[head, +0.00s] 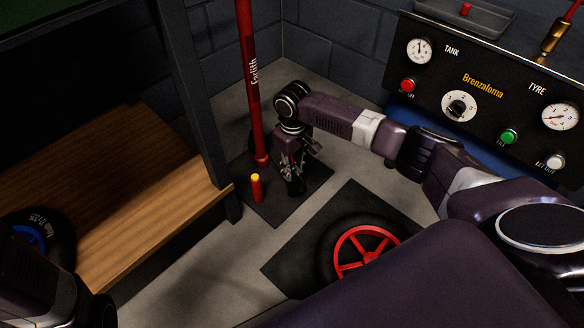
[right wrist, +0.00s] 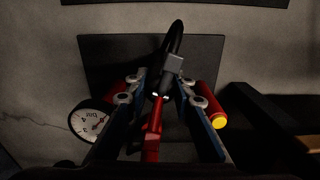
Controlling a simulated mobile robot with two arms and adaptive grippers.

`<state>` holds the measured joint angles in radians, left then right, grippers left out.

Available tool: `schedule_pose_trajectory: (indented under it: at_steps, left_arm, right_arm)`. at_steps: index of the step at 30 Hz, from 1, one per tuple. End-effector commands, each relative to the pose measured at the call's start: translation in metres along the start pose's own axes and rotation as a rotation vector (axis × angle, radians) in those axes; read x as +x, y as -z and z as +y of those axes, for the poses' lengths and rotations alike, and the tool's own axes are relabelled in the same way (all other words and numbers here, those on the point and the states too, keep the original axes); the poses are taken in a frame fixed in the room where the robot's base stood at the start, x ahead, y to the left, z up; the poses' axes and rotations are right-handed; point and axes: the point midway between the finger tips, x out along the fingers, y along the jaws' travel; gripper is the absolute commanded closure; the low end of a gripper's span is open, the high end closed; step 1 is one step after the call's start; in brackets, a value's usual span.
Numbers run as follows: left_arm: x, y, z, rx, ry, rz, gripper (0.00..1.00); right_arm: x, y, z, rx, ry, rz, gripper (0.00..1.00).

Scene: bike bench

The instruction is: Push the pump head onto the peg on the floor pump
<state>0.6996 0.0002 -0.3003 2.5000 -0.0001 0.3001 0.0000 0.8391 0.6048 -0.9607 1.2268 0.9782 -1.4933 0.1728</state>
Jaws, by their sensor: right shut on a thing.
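The floor pump's red barrel (head: 254,90), lettered Farlith, stands upright on a dark mat at the back. A short red peg with a yellow top (head: 256,188) stands on the mat in front of it. My right gripper (head: 293,182) points down just right of the peg, apart from it. In the right wrist view its fingers are shut on a red piece (right wrist: 153,132), seemingly the pump head, with a grey block and a black hose (right wrist: 176,38) beyond. The peg shows right of the fingers (right wrist: 214,117). The left gripper's fingers are not visible.
A round gauge (right wrist: 96,120) sits left of the fingers in the wrist view. A red-spoked wheel (head: 364,250) lies on a mat in front. A wooden bench (head: 120,190) is on the left, with a tyre (head: 58,228). A gauge panel (head: 490,90) stands right.

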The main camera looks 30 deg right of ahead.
Motion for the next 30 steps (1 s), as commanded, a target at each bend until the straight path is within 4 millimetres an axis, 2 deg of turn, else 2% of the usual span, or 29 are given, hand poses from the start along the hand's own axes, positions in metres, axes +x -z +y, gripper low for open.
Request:
schedule_pose_trajectory:
  at_steps: [5, 6, 12, 20, 23, 26, 30]
  left_arm:
    - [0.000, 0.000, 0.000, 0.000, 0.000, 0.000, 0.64]
    - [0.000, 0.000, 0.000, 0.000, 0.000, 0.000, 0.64]
    - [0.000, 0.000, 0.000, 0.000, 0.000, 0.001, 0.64]
    - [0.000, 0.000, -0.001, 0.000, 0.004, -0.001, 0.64]
    - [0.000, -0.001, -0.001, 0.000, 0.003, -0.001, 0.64]
    - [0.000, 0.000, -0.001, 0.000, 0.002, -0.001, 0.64]
    - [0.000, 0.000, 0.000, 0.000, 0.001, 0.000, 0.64]
  right_arm:
    - [0.003, 0.000, 0.000, 0.000, 0.000, 0.000, 1.00]
    - [0.004, 0.000, 0.000, 0.000, 0.000, 0.001, 0.76]
    - [0.003, 0.000, 0.000, 0.000, 0.000, 0.001, 0.57]
    - [0.003, 0.000, 0.000, 0.000, 0.000, 0.000, 0.57]
    - [-0.003, 0.001, 0.000, 0.000, 0.001, 0.002, 0.57]
    - [-0.018, 0.001, -0.001, -0.002, 0.000, 0.004, 0.57]
    - [-0.048, 0.001, -0.001, -0.001, 0.000, 0.005, 0.57]
